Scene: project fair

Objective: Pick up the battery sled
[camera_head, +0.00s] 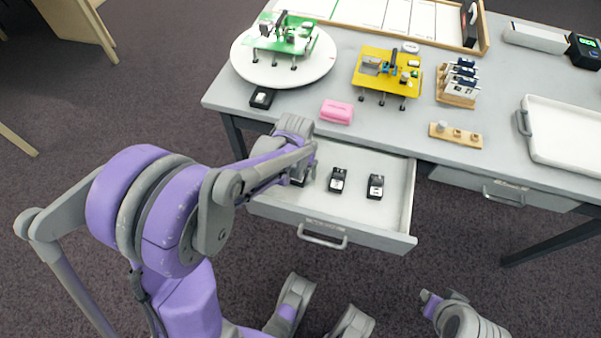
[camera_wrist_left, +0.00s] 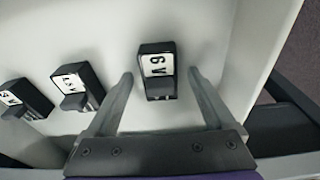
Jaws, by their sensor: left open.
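Three battery sleds, black blocks with white labels, stand in the open drawer. In the head view the middle sled (camera_head: 338,180) and the right sled (camera_head: 376,187) are clear. The left sled (camera_head: 298,181) is partly hidden behind my left gripper (camera_head: 303,163). In the left wrist view my left gripper (camera_wrist_left: 160,76) is open, with one finger on each side of a sled (camera_wrist_left: 157,65) whose label seems to read 9V upside down. Gaps show between fingers and sled. The other two sleds (camera_wrist_left: 77,86) (camera_wrist_left: 24,100) stand to the left there.
The drawer (camera_head: 395,222) is pulled out below the grey desk (camera_head: 330,88). A small black block (camera_head: 262,97) and a pink block (camera_head: 337,112) lie near the desk's front edge. Behind are a round white stand (camera_head: 262,75) and a yellow board (camera_head: 400,84). A white tray (camera_head: 565,155) is at right.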

